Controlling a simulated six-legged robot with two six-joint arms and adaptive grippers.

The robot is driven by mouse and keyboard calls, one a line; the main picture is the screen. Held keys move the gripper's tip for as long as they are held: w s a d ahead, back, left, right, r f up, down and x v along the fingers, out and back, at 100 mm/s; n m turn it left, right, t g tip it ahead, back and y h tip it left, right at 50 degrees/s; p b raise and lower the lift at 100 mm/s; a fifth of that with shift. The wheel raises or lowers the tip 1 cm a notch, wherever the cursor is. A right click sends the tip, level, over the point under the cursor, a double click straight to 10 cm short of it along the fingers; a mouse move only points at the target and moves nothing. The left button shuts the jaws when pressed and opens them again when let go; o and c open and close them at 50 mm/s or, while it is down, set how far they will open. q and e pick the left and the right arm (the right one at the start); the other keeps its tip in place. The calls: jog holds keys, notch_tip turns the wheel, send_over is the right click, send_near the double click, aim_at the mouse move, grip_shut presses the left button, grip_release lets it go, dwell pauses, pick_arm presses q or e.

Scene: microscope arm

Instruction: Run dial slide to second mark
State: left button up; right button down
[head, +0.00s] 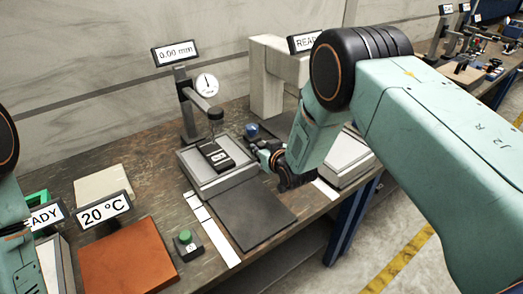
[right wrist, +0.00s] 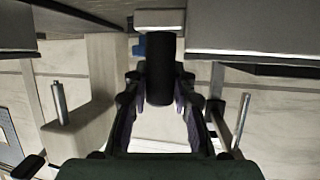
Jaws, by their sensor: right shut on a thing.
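The dial gauge (head: 206,85) hangs on a dark stand under a display (head: 175,53) reading 0.00 mm. Below it a dark block (head: 217,156) sits on the light grey slide (head: 190,163). A white strip with dark cross marks (head: 216,234) lies at the slide's front left. My right gripper (head: 264,151) is at the slide's right side. In the right wrist view my right gripper (right wrist: 158,98) is shut on a dark upright handle (right wrist: 160,68), fingers on both sides. The handle joins a pale block. My left gripper is out of view; only part of that arm shows.
A dark flat plate (head: 245,213) lies before the slide. A green button box (head: 187,245), an orange mat (head: 138,258) and a 20 °C sign (head: 105,211) are to the left. A grey unit (head: 342,160) and a pale column (head: 266,90) stand right and behind.

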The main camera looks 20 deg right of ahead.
jog(key=shift+r, duration=0.2)
jog(key=c, duration=1.5)
grip_release()
jog(key=shift+s+d, duration=0.1)
jog(key=o, duration=0.4)
jog(key=shift+s+f, duration=0.1)
jog(key=shift+s, duration=0.1)
jog(key=v, duration=1.2)
jog(key=shift+f, duration=0.1)
